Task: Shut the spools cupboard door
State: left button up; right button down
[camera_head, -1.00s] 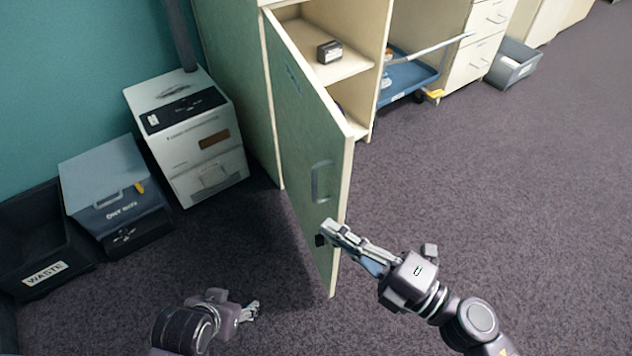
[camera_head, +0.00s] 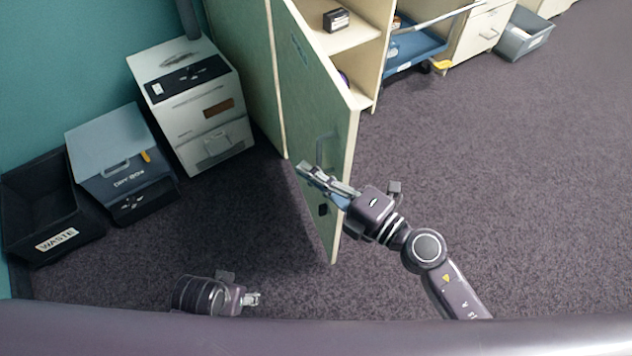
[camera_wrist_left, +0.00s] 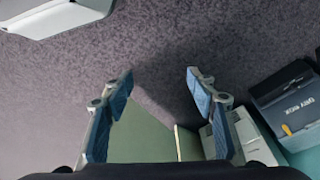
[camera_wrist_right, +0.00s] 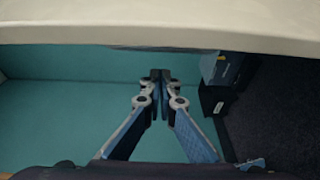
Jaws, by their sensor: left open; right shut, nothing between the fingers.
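The cupboard door (camera_head: 312,100) is green with cream edges and stands wide open, swung out from the cream cupboard (camera_head: 352,42). Its handle (camera_head: 325,150) is on the green face, near the free edge. My right gripper (camera_head: 303,168) is shut and empty, reaching past the free edge in front of the green face, just below the handle; I cannot tell whether it touches. In the right wrist view its fingertips (camera_wrist_right: 160,75) meet, with the door's pale edge (camera_wrist_right: 160,25) across the top. My left gripper (camera_head: 256,299) is open and empty, low over the floor; its fingers (camera_wrist_left: 160,85) are spread.
A white printer-like machine (camera_head: 193,105), a grey-blue dry box (camera_head: 122,165) and a black waste bin (camera_head: 40,215) stand left of the door. A blue cart (camera_head: 415,50) stands right of the cupboard. The carpet (camera_head: 520,180) at right is clear.

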pick_arm(q)
jog(key=shift+r+b, duration=0.3)
jog(key=shift+r, duration=1.25)
pick_arm(e)
jog(key=shift+w+d, duration=0.3)
jog(key=shift+d, duration=0.25)
jog(key=shift+w+d, duration=0.3)
jog(key=shift+d, duration=0.25)
jog(key=shift+d, duration=0.1)
